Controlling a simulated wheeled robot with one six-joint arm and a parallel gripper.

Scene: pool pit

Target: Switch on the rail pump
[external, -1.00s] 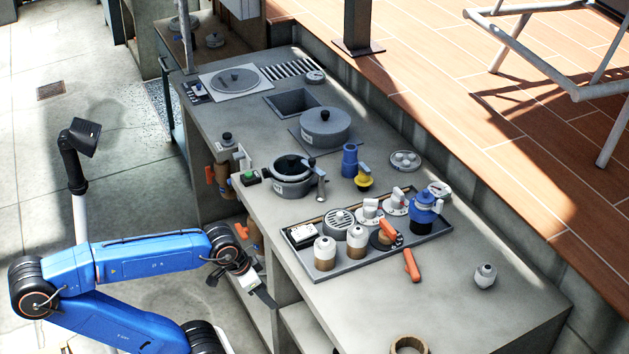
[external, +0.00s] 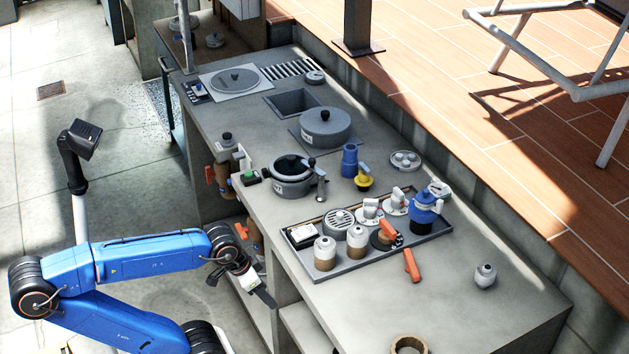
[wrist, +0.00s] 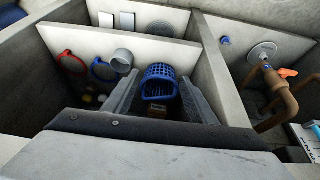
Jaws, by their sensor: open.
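Nothing in view is clearly marked as the rail pump. A small box with a green button (external: 250,178) sits at the counter's near edge, left of the round grey pot. Another small switch box (external: 197,91) lies at the far left end of the counter. I cannot read whether either is on. My gripper (external: 263,297) is low, in front of the counter's open side, below the green button and apart from it. In the wrist view my gripper (wrist: 158,76) is open and empty, with its two grey fingers apart. A blue basket (wrist: 160,82) shows between and beyond them.
In the wrist view, concrete partitions (wrist: 212,72) divide the space below. Brown pipes (wrist: 283,98) run at right. Floor at left is open.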

